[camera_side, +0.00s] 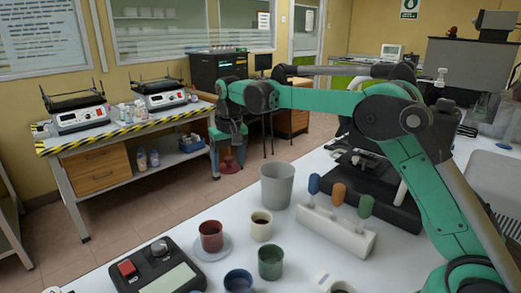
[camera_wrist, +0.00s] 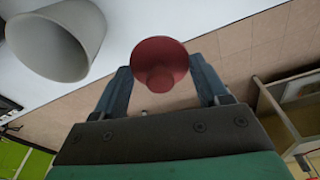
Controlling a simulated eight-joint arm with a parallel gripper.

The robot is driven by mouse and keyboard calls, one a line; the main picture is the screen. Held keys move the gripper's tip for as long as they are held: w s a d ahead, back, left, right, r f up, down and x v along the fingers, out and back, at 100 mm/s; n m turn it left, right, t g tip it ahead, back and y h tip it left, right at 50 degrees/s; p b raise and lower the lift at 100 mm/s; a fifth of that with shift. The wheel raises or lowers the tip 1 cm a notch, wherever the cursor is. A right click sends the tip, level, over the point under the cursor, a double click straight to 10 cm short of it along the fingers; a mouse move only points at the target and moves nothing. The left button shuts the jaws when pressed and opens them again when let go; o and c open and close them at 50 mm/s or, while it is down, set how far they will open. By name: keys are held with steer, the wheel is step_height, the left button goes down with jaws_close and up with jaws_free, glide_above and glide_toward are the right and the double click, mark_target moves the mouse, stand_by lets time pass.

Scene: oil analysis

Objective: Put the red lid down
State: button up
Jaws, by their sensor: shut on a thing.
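The red lid (camera_side: 230,167) is a round dark red piece with a knob, held out past the far edge of the white table. It shows in the wrist view (camera_wrist: 160,60) with its wide face and knob, between the two fingers. My gripper (camera_side: 228,161) points down and is shut on the lid. In the wrist view my gripper (camera_wrist: 163,78) has one finger on each side of it. The floor shows below and behind the lid.
On the white table stand a grey bin (camera_side: 277,186), a red cup (camera_side: 211,236) on a saucer, a white cup (camera_side: 261,227), a green cup (camera_side: 270,263), a blue cup (camera_side: 238,281), a black scale (camera_side: 155,272) and a white rack (camera_side: 335,234) with coloured handles.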

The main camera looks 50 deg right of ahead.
mark_target(232, 214)
step_height(232, 214, down, 13)
steer(key=shift+r, duration=0.2)
steer(key=shift+f, duration=0.15)
steer(key=o, duration=1.2)
